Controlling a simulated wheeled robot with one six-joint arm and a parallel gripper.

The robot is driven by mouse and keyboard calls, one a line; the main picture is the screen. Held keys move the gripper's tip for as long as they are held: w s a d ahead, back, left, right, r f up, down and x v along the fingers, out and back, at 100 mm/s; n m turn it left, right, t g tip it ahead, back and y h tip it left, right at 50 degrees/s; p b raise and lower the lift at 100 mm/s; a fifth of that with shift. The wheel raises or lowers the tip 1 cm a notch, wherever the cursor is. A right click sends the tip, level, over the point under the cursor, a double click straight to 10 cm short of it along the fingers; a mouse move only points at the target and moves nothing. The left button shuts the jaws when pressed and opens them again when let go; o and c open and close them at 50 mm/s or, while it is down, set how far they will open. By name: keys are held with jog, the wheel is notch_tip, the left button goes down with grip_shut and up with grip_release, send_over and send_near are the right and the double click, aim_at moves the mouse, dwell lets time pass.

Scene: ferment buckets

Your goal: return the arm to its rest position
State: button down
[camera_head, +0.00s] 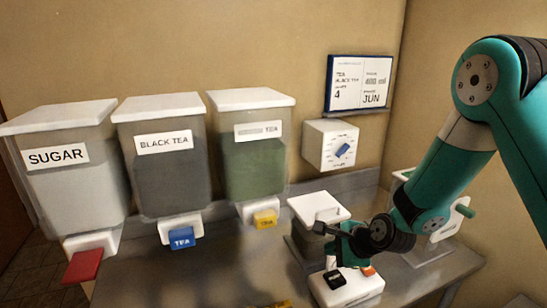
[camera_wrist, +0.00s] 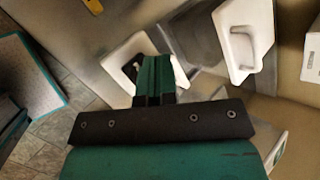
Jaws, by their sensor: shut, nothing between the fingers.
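My teal and black gripper (camera_head: 333,258) is on the right side of the head view, at the end of my bent arm. It points down above a white box (camera_head: 348,290) with a dark button and an orange button. In the wrist view its fingers (camera_wrist: 153,64) are together and empty. They cover part of the white box (camera_wrist: 118,62) beneath. I cannot tell how large the gap between the fingertips and the box is.
A white-lidded container (camera_head: 318,208) stands close behind my gripper. A white device with a teal handle (camera_head: 440,220) is beside my forearm. Bins of sugar (camera_head: 75,185), black tea (camera_head: 165,180) and tea (camera_head: 253,165) hang left. A dial box (camera_head: 328,145) and a sign (camera_head: 360,84) are on the wall.

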jog(key=s+a+r+n+g+b, duration=0.2)
jog(key=s+r+n+b, duration=0.1)
jog(key=s+r+n, duration=0.3)
jog(key=s+a+r+n+g+b, duration=0.2)
jog(key=s+r+n, duration=0.1)
jog(key=s+n, duration=0.5)
jog(key=s+d+r+n+g+h+b, duration=0.1)
jog(key=s+d+r+n+g+b, duration=0.1)
jog(key=s+n, duration=0.8)
jog(key=s+b, duration=0.1)
jog(key=s, duration=0.3)
jog(key=shift+s+r+n+g, duration=0.35)
jog(key=shift+s+n+g, duration=0.05)
